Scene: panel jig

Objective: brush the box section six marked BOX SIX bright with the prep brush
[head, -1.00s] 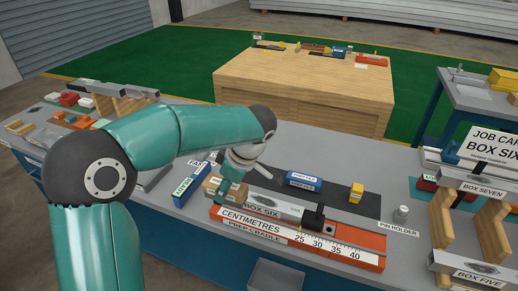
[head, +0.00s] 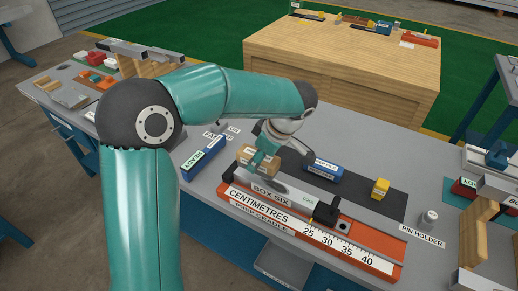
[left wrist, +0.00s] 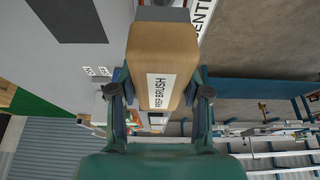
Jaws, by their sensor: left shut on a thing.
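The prep brush is a tan wooden block (head: 257,161) with a white label that reads PREP BRUSH in the left wrist view (left wrist: 158,65). My left gripper (head: 264,158) is shut on it, with a finger on either side in the left wrist view (left wrist: 160,92). The grey box section marked BOX SIX (head: 297,199) lies in the orange prep cradle (head: 377,267), with a dark patch on it by the label. The brush is over the left part of the section; I cannot tell whether it touches. My right gripper is not in view.
A black clamp (head: 326,211) stands at the section's right end. Behind the cradle, a dark mat (head: 352,195) holds a blue block (head: 322,171) and a yellow block (head: 380,188). A blue READY block (head: 203,157) lies left. A pin holder (head: 429,219) stands right.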

